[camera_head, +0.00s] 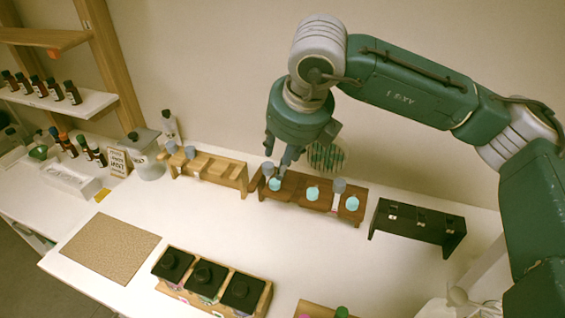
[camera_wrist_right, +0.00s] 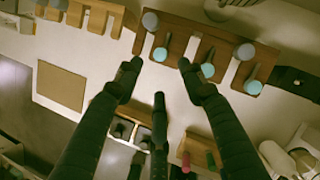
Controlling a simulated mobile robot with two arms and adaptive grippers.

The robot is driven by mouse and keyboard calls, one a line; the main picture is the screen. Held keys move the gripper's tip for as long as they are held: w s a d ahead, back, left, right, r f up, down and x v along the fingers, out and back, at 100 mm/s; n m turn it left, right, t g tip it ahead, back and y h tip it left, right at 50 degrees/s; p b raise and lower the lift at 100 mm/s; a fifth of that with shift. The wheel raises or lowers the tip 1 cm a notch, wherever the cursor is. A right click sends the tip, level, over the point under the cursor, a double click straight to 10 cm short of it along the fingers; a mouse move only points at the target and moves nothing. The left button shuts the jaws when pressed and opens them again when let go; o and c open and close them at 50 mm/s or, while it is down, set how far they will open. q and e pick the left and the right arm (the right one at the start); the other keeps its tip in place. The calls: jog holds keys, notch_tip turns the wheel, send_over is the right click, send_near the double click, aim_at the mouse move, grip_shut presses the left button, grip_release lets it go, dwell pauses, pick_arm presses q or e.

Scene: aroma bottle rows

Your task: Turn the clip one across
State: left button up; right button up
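A dark brown wooden rack (camera_head: 295,195) stands at the back middle of the white table, with three cyan discs along its front; the middle disc (camera_head: 312,193) is clear to see. Grey round-topped pieces show at its left end (camera_head: 267,168) and near its right end (camera_head: 339,185). The rack also shows in the right wrist view (camera_wrist_right: 221,53). I cannot tell which piece is the clip. My right gripper (camera_head: 280,165) points down over the rack's left end. In the right wrist view its fingers (camera_wrist_right: 158,68) are spread with nothing between them. My left gripper is out of view.
A light wooden rack (camera_head: 225,172) stands left of the brown one, a black rack (camera_head: 420,222) right. In front is a wooden tray (camera_head: 220,298) with black-capped bottles. A speckled mat (camera_head: 110,248) lies front left. The table middle is clear.

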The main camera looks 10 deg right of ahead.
aim_at(275, 181)
jog(key=p+x, duration=0.3)
jog(key=x, duration=0.6)
jog(key=shift+f, duration=0.15)
jog(key=shift+w+a+f, duration=0.1)
jog(key=shift+w+f, duration=0.05)
jog(key=shift+f, duration=0.35)
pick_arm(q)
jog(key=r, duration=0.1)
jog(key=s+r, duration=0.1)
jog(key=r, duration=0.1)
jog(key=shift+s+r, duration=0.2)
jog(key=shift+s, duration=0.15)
pick_arm(e)
grip_shut()
